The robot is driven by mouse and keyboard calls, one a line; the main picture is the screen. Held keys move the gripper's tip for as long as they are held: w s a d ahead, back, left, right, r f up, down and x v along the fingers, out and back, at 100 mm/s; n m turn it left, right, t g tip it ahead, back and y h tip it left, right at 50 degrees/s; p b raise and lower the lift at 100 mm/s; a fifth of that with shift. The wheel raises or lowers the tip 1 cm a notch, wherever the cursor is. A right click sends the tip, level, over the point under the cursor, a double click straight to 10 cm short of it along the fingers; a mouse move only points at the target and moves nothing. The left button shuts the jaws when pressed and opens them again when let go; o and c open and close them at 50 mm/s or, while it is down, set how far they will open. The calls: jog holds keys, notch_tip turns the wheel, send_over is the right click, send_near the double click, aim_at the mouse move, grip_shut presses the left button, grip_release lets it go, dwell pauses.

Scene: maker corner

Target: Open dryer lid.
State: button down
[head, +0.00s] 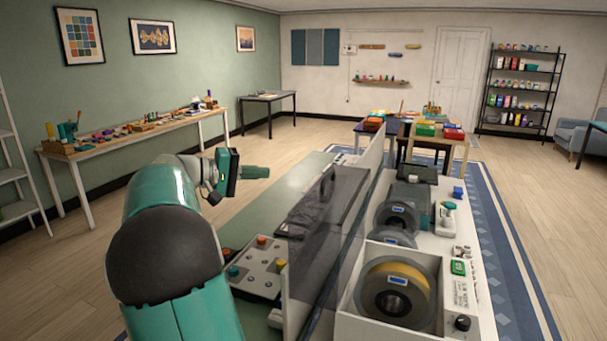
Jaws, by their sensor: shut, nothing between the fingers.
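A white box with a dial and a green label (458,268), which looks like the dryer, stands on the bench at the lower right. A spool with a yellow core (396,290) shows inside it. A smoky see-through panel (345,245) stands upright along the box's left side; I cannot tell whether it is the raised lid or part of the divider. No flat cover clearly shows over the spool.
A long upright divider (376,150) splits the bench. Left of it are a button panel (255,268) and a dark flat item (318,212). Dark spools (397,218) stand behind the box. A side table with tools (140,130) lines the left wall; floor between is clear.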

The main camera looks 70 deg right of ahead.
aim_at(313, 187)
jog(key=shift+g, duration=0.4)
jog(key=x, duration=0.4)
jog(key=s+a+x, duration=0.1)
jog(key=x, duration=0.9)
jog(key=shift+s+a, duration=0.15)
jog(key=shift+a, duration=0.3)
jog(key=shift+r, duration=0.1)
jog(key=s+t, duration=0.1)
jog(key=s, duration=0.2)
jog(key=s+r+m, duration=0.1)
jog(key=s, duration=0.2)
jog(key=s+r+m+t, duration=0.1)
jog(key=s, duration=0.2)
jog(key=shift+s+a+r+t+y, duration=0.1)
jog(key=shift+a+t+y, duration=0.2)
jog(key=shift+a+y, duration=0.1)
